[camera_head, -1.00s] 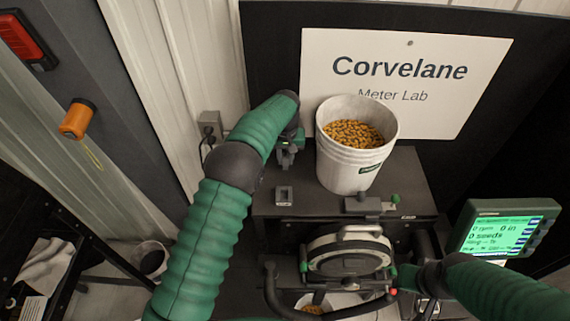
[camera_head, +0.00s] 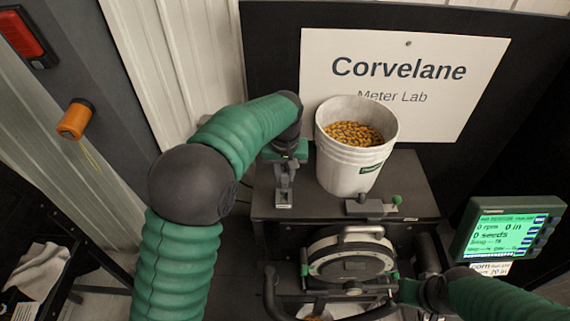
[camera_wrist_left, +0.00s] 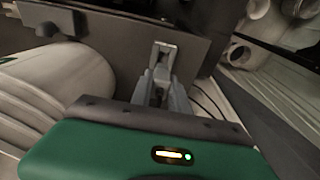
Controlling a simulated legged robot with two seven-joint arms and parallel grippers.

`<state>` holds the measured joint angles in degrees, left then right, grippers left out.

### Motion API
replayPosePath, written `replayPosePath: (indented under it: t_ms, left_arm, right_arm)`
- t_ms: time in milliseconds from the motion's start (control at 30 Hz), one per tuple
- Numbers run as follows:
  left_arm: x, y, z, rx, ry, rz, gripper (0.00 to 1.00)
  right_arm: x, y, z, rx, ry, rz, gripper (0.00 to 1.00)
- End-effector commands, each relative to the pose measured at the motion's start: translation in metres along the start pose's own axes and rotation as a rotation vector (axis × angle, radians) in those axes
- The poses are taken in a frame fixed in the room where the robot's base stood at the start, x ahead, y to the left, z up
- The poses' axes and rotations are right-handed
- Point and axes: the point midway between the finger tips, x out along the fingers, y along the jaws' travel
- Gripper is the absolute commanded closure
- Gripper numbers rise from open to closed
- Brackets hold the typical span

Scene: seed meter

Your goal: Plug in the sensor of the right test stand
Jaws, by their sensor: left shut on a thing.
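The test stand (camera_head: 410,193) is a dark box with a round seed meter (camera_head: 350,256) on its front. My left gripper (camera_head: 284,190) points down at the left part of the stand's top. It is shut on a small grey piece (camera_head: 284,202), which looks like a connector. The piece is at or just above the top; I cannot tell whether it touches. In the left wrist view the fingers (camera_wrist_left: 158,82) close around the light grey piece (camera_wrist_left: 164,52). My right gripper (camera_head: 434,296) is beside the meter, and its jaws are unclear. I cannot make out a sensor socket.
A white bucket of yellow seeds (camera_head: 352,167) stands on the top, close right of my left gripper. A green-screen monitor (camera_head: 508,232) is at the right. A grey latch with a green knob (camera_head: 372,208) sits at the top's front edge. A dark cart is at far left.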

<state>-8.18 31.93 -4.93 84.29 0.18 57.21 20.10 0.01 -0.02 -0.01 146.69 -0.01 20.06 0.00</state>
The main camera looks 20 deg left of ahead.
Motion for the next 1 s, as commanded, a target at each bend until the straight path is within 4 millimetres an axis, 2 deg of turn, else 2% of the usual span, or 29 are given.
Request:
replayPosePath:
  t_ms: [633, 833, 1000]
  left_arm:
    - [0.052, 0.000, 0.007, 0.000, 0.000, 0.001, 1.00]
    - [0.066, 0.000, 0.008, 0.000, -0.001, 0.000, 1.00]
    - [0.071, 0.000, 0.009, 0.000, -0.001, 0.000, 1.00]
  right_arm:
    - [0.045, 0.000, 0.011, 0.000, 0.000, 0.000, 0.64]
    - [0.052, 0.000, 0.012, 0.000, 0.000, 0.000, 0.64]
    - [0.054, 0.000, 0.013, 0.000, 0.000, 0.000, 0.64]
